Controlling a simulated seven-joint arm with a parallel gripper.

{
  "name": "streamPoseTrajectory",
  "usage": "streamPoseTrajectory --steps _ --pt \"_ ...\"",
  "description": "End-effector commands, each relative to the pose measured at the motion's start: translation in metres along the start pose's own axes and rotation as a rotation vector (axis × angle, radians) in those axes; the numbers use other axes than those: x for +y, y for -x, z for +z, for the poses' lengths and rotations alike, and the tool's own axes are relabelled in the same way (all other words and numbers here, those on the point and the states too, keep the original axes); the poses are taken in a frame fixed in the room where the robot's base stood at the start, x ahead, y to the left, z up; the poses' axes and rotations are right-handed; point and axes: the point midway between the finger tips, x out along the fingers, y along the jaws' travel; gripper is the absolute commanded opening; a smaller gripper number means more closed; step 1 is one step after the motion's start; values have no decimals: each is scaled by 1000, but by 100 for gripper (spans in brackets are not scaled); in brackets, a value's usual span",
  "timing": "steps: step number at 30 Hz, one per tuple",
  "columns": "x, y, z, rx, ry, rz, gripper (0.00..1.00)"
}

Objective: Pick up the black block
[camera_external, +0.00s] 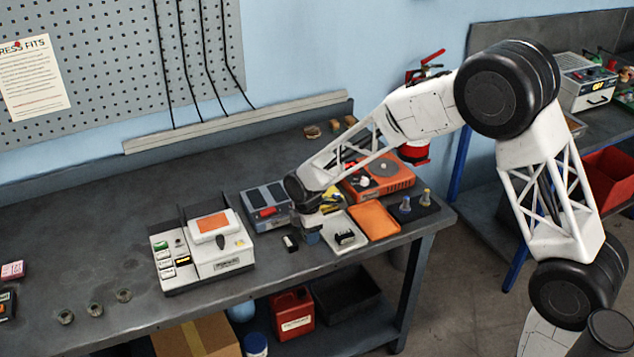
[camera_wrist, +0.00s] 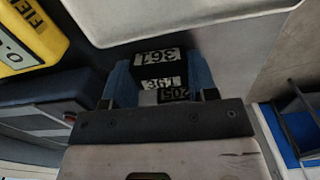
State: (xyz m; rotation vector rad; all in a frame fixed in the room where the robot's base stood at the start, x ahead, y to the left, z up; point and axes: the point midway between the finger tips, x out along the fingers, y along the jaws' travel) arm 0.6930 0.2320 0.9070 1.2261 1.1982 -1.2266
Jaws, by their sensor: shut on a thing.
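In the wrist view, a black block (camera_wrist: 160,70) with white number labels sits between the two blue fingers of my gripper (camera_wrist: 160,80). The gripper is shut on it. In the external view, my gripper (camera_external: 312,236) is low over the bench, left of the white tray; the held block cannot be made out there. A small black piece with a white top (camera_external: 290,243) lies on the bench just left of the gripper. Another dark piece (camera_external: 345,237) rests on the white tray (camera_external: 352,248).
A grey and white device (camera_external: 215,262) stands to the left. A grey-blue box (camera_external: 266,206) is behind the gripper. An orange tray (camera_external: 375,220) and an orange device (camera_external: 385,177) are to the right. A yellow meter (camera_wrist: 28,35) shows at the wrist view's left. Bare bench lies in front.

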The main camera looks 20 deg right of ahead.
Motion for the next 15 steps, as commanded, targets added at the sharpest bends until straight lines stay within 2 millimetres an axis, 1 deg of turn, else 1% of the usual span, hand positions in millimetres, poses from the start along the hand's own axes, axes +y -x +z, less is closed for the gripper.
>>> streamPoseTrajectory --steps 5,8,13,14,15 --pt "0 6 0 0 0 1 21" --pt "0 14 0 1 0 1 21" --pt "1 36 0 1 0 3 21" --pt "0 39 0 1 0 3 21" --pt "-6 37 2 0 0 1 21"
